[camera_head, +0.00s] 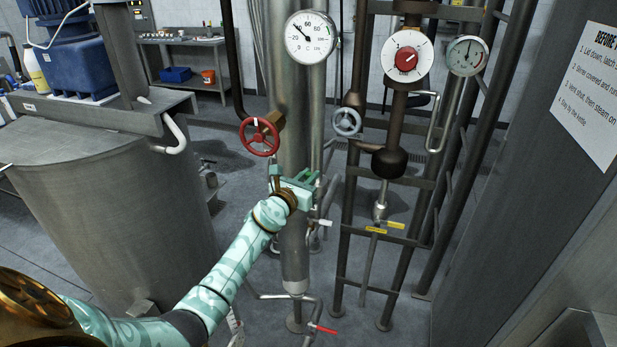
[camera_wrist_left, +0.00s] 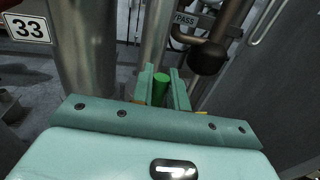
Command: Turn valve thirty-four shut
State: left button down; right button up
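My left gripper (camera_head: 314,183) is in front of the thick steel column, below the red handwheel (camera_head: 259,137). In the left wrist view its two fingers (camera_wrist_left: 163,90) stand apart, with a green cylindrical grip (camera_wrist_left: 160,88) between them. I see a narrow gap on the right side of the grip; firm contact on both sides does not show. In the head view the gripper mostly hides this grip. A tag reading 33 (camera_wrist_left: 27,29) is at upper left in the wrist view. No tag reading 34 is legible. My right gripper is out of view.
A grey handwheel (camera_head: 346,122) is to the right, under several gauges and a red-knobbed dial (camera_head: 406,59). A white lever (camera_head: 322,222), yellow-tagged fittings (camera_head: 376,229) and a red lever (camera_head: 324,329) are lower. A steel vessel (camera_head: 115,215) stands left; a dark panel (camera_head: 540,190) is right.

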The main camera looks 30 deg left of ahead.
pick_arm(q)
jog(key=w+d+f+m+g+y+p, duration=0.1)
jog(key=d+f+m+p, duration=0.6)
jog(key=m, duration=0.8)
jog(key=shift+w+d+f+m+g+y+p, duration=0.2)
jog(key=shift+w+f+m+g+y+p, duration=0.15)
jog(key=shift+g+y+p, duration=0.6)
dwell(0.3)
jog(key=c, duration=1.4)
grip_release()
jog(key=shift+f, duration=0.1)
jog(key=shift+c, duration=0.2)
